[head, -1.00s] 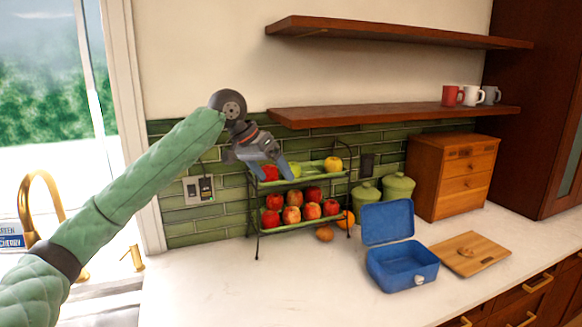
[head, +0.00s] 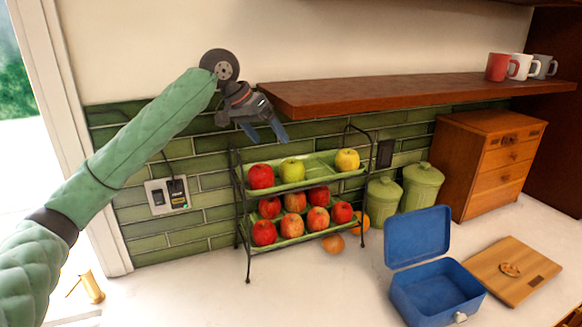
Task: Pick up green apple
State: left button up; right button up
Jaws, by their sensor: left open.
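My left gripper (head: 267,137) is open and empty. It shows above and a little left of the green apple, apart from it, with its blue fingertips pointing down. My right gripper is not in view.
Several red apples (head: 319,220) fill the lower tier. A wooden shelf (head: 400,95) hangs just right of the gripper. An open blue box (head: 430,290), green canisters (head: 421,188) and a wooden board (head: 510,270) stand right. The front counter is clear.

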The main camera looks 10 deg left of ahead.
aim_at(287, 163)
pick_arm(q)
jog(key=p+x, duration=0.2)
jog(key=x, duration=0.4)
jog(key=shift+d, duration=0.1)
jog(key=shift+p+x, duration=1.05)
jog(key=shift+x, duration=1.75)
jog(key=shift+s, duration=0.1)
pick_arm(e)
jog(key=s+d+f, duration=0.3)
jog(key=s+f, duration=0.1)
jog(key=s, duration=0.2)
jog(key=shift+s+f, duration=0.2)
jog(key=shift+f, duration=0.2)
pick_arm(q)
jog(key=c, duration=1.1)
jog(key=shift+c, duration=0.3)
